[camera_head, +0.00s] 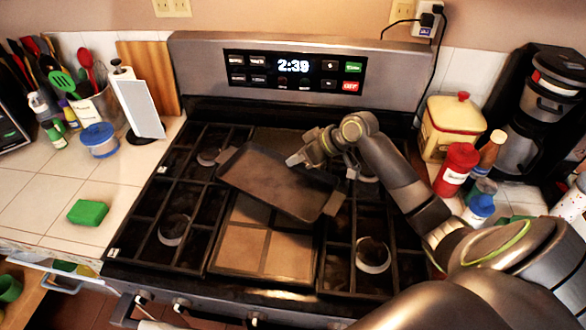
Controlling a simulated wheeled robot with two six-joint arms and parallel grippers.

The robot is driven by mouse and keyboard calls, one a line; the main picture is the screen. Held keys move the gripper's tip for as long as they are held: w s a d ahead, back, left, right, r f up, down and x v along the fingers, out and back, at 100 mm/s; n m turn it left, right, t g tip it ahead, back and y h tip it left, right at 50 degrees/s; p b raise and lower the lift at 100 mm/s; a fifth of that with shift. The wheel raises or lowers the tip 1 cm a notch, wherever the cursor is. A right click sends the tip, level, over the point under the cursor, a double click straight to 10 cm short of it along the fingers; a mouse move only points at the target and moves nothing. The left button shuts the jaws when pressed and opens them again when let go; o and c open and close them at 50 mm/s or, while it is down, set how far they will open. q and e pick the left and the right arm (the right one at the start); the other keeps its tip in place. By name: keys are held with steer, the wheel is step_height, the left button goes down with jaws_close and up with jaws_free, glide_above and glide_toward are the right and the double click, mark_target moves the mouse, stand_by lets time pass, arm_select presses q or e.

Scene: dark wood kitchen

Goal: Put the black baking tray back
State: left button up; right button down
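The black baking tray (265,182) lies askew on the stove top, over the middle grates, its far left corner and near right corner bearing small light-coloured handles. My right gripper (296,159) is over the far right part of the tray, pointing left. Its fingers are small and dark against the tray, and I cannot tell whether they are open, shut or touching its edge. My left gripper is not in view.
The stove (190,262) has black grates and a lighter griddle plate (262,250) in the middle. A green sponge (88,212) lies on the left counter near a paper towel holder (138,103). A yellow canister (452,128), a red jar (456,168) and a coffee maker (535,105) crowd the right counter.

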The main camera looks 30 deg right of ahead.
mark_target(297, 168)
steer(key=f, duration=0.4)
steer(key=shift+w+p, duration=0.25)
steer(key=shift+p, duration=0.1)
steer(key=shift+f, duration=0.35)
steer(key=c, duration=1.7)
jaws_free()
steer(key=shift+s, duration=0.1)
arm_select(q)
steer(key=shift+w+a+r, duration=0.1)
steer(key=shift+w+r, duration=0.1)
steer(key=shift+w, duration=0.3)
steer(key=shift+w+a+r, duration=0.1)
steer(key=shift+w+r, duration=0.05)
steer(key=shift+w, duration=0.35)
arm_select(e)
steer(key=shift+r, duration=0.15)
steer(key=shift+d+r, duration=0.1)
steer(key=shift+r, duration=0.05)
arm_select(q)
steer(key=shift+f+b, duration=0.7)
steer(key=shift+b, duration=0.1)
arm_select(e)
steer(key=shift+v, duration=5.85)
